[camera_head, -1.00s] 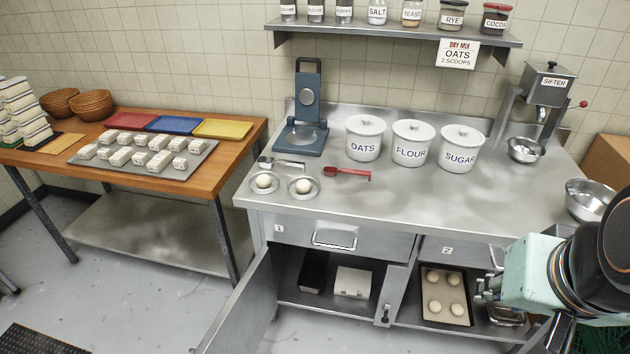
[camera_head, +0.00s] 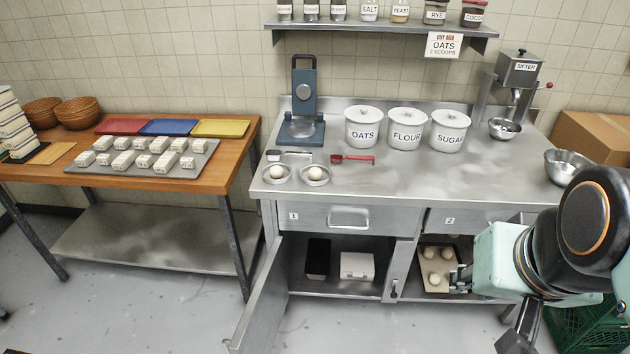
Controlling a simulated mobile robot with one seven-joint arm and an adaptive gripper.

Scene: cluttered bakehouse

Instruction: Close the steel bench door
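The steel bench door (camera_head: 262,305) hangs open on the left side of the left compartment and swings out toward the viewer. The steel bench (camera_head: 420,180) stands behind it, with the left compartment exposed. A dark tin (camera_head: 318,257) and a white box (camera_head: 357,266) sit inside. My gripper (camera_head: 458,279) is at the right, in front of the right compartment and well apart from the door. Its fingers are small and partly hidden by my arm, so I cannot tell whether they are open.
A tray of dough balls (camera_head: 437,266) sits in the right compartment, beside my gripper. Drawer 1 (camera_head: 347,217) is shut above the left compartment. A wooden table (camera_head: 215,178) stands left of the door. Floor (camera_head: 330,325) before the left compartment is clear. A green crate (camera_head: 590,325) is at lower right.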

